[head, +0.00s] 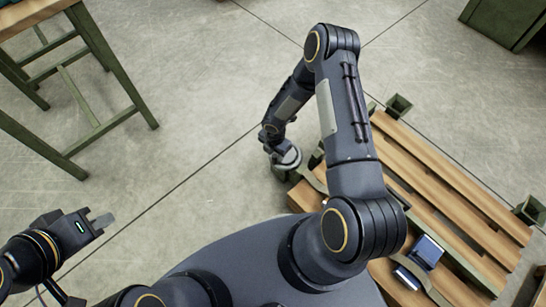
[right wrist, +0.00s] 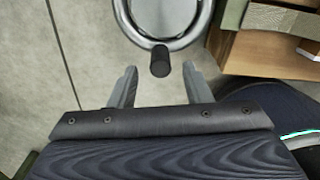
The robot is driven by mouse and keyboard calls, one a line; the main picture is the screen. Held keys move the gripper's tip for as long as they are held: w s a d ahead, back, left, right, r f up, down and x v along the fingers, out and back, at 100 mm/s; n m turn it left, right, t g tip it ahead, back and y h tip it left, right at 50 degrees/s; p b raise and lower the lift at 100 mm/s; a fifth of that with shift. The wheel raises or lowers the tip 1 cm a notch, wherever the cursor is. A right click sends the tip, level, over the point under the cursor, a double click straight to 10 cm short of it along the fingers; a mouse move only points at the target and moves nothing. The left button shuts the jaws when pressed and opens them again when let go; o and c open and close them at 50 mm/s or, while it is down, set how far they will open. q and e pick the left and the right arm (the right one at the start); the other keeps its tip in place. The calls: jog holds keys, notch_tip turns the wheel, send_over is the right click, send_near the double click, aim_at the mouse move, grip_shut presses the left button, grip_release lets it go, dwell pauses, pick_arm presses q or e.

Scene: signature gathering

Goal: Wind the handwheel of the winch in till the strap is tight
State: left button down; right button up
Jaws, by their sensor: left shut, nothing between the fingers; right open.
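The handwheel (right wrist: 196,32) is a grey metal ring with a dark crank knob (right wrist: 160,62), at the top of the right wrist view. It also shows in the head view (head: 289,161), at the left side of the slatted wooden platform. My right gripper (right wrist: 160,68) is open, its fingertips on either side of the knob with gaps visible; how deep the knob sits between them is unclear. A greenish strap (right wrist: 280,20) shows at the wrist view's top right; its tightness cannot be told. My left gripper (head: 101,221) is shut and empty, far left of the wheel. My right arm hides part of the winch.
The wooden slatted platform (head: 450,175) has green metal corner brackets (head: 398,105). A blue object (head: 428,250) lies on its near part. A wooden-topped table with green legs (head: 105,128) stands at the upper left. Bare concrete floor lies between the table and platform.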

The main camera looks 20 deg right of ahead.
aim_at(275, 156)
jog(key=shift+f+b, duration=0.5)
jog(key=shift+f, duration=1.45)
grip_shut()
